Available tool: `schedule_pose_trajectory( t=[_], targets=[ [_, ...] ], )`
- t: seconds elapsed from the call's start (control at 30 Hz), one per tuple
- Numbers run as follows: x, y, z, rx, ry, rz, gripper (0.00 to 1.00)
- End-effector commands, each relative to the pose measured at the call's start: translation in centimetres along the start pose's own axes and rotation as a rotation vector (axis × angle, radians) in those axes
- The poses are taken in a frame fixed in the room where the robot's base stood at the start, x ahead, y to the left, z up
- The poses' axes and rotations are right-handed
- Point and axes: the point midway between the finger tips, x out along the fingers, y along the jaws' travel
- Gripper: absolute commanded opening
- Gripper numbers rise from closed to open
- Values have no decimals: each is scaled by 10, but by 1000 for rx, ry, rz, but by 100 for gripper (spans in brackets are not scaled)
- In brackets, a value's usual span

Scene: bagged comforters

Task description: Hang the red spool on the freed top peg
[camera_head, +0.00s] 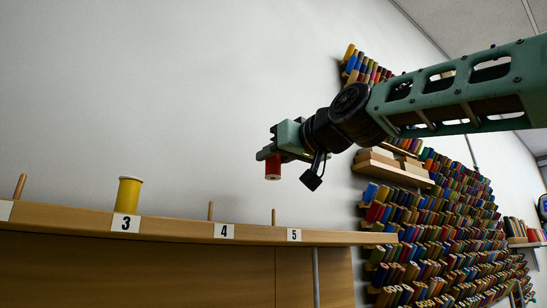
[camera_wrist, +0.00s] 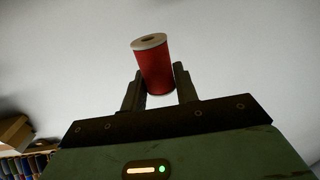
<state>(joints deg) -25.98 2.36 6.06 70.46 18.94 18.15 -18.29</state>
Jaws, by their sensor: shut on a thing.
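The red spool (camera_head: 273,168) is in my gripper (camera_head: 277,155), held in the air above the shelf near the peg by label 5. In the wrist view the red spool (camera_wrist: 154,68) sits between the two fingers of my gripper (camera_wrist: 158,84), its pale end facing up and tilted slightly. A bare wooden peg (camera_head: 274,217) stands by label 5, below the spool and apart from it. Another bare peg (camera_head: 210,211) stands by label 4. A third bare peg (camera_head: 19,187) stands at the far left. A yellow spool (camera_head: 128,195) stands at label 3, its peg hidden.
The wooden shelf (camera_head: 180,229) runs along the wall with numbered labels on its front edge. A rack of many coloured spools (camera_head: 440,230) covers the right wall. Brown boxes (camera_head: 385,160) sit on a small wall shelf behind my arm.

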Motion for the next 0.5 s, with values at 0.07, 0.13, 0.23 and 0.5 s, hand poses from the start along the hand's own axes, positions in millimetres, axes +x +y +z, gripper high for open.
schedule_pose_trajectory(
  t=[0.07, 0.13, 0.23, 0.5],
  targets=[
    [-1, 0, 3, 0, 0, 0, 8],
    [-1, 0, 6, 0, 0, 0, 8],
    [-1, 0, 13, 0, 0, 1, 8],
    [-1, 0, 33, 0, 0, 1, 8]
  ],
)
